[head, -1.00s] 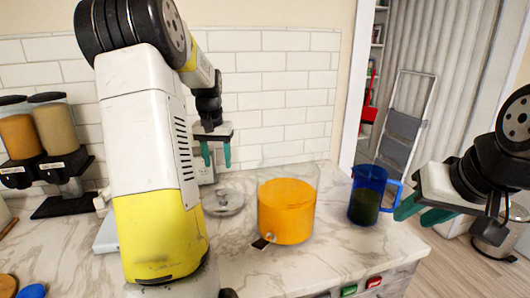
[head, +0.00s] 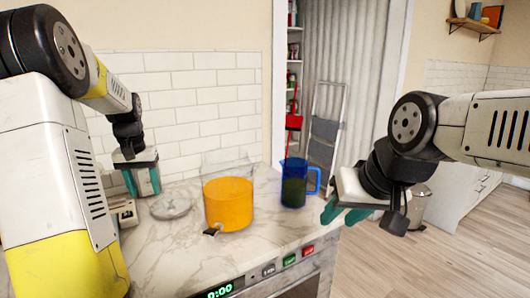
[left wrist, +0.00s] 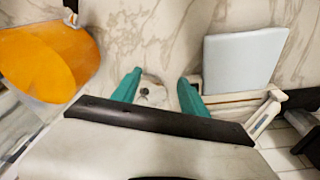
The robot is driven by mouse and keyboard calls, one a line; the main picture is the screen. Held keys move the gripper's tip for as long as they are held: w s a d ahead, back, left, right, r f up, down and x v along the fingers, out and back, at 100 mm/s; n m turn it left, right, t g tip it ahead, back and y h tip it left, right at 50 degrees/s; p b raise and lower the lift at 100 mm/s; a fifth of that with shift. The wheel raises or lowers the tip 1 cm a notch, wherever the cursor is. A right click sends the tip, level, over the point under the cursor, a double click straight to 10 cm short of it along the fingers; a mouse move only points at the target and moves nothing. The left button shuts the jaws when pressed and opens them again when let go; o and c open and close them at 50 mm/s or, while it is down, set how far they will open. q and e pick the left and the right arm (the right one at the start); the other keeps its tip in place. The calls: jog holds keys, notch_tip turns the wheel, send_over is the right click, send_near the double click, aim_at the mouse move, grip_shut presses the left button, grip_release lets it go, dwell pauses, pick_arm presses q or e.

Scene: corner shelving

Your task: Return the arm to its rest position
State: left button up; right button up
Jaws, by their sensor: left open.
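My left gripper (head: 142,182) is open and empty, fingers pointing down, above the back left of the counter near the tiled wall. In the left wrist view its two teal fingers (left wrist: 160,92) are apart, with a small pale fitting behind the gap and nothing held. My left arm rises along the left of the head view. My right gripper (head: 343,213) hangs at the right, beyond the counter's front right edge, its teal fingers pointing left and down. The gap between them is unclear.
A clear container of orange liquid (head: 228,204) stands on the marble counter (head: 175,255), also in the left wrist view (left wrist: 45,55). A round clear lid (head: 171,207) lies left of it, a blue jug (head: 293,185) right. A stepladder (head: 325,130) stands behind. Open floor lies at right.

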pick_arm(q)
jog(key=s+d+r+m+t, duration=0.1)
jog(key=s+d+r+t, duration=0.1)
jog(key=s+d+r, duration=0.75)
jog(key=s+d+f+m+t+h, duration=0.1)
jog(key=s+d+f+t+h, duration=0.1)
jog(key=s+d, duration=1)
jog(key=s, duration=0.2)
jog(key=shift+s+f, duration=0.15)
jog(key=shift+s, duration=0.2)
pick_arm(e)
jog(key=shift+s, duration=0.2)
